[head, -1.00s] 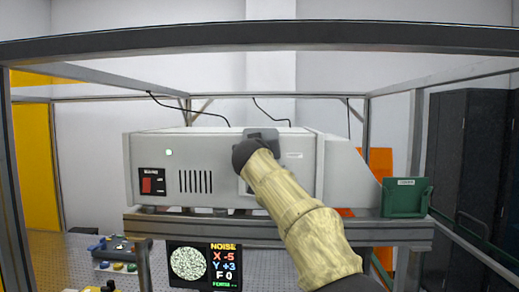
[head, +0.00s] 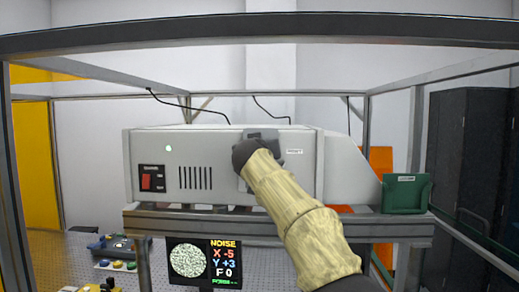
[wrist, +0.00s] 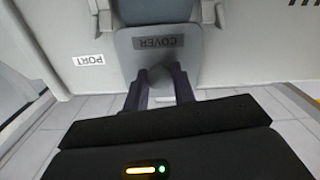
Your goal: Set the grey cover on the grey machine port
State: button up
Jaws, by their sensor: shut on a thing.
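The grey cover (wrist: 158,58) shows in the wrist view as a light grey plate with a dark label reading COVER upside down. My gripper (wrist: 160,80) is shut on the cover's knob, with a dark finger on each side. The cover is close against the face of the grey machine (head: 225,142). The grey machine port (wrist: 153,11) shows at the top of the wrist view as a dark area between grey bracket pieces. The cover partly hides it, and I cannot tell whether they touch. In the head view my arm hides most of the cover and port.
A label reading PORT (wrist: 88,60) is on the machine face beside the cover. A green box (head: 405,194) is at the right end of the shelf (head: 180,221). A monitor (head: 203,263) hangs below. Frame bars (head: 260,32) surround the machine.

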notch_tip(320, 180, down, 7)
jog(key=b, duration=0.7)
jog(key=shift+f, duration=0.15)
dwell(6.2)
jog(key=o, duration=1)
jog(key=shift+s+b, duration=0.1)
jog(key=shift+b, duration=0.25)
